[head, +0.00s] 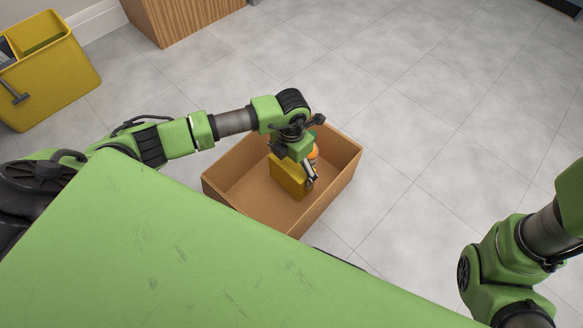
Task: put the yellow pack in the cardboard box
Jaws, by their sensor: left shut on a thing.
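The yellow pack (286,179) is inside the outline of the open cardboard box (230,198), towards its middle. I cannot tell whether it touches the box floor. My left gripper (309,176) reaches down over the box and is shut on the yellow pack, covering part of it. The cardboard box stands on the tiled floor, partly hidden by my green body in front. Of my right arm only links show at the lower right; its gripper is out of view.
A yellow bucket (52,82) stands at the far left. A wooden cabinet (187,17) is at the top left. The grey floor (440,110) to the right is clear.

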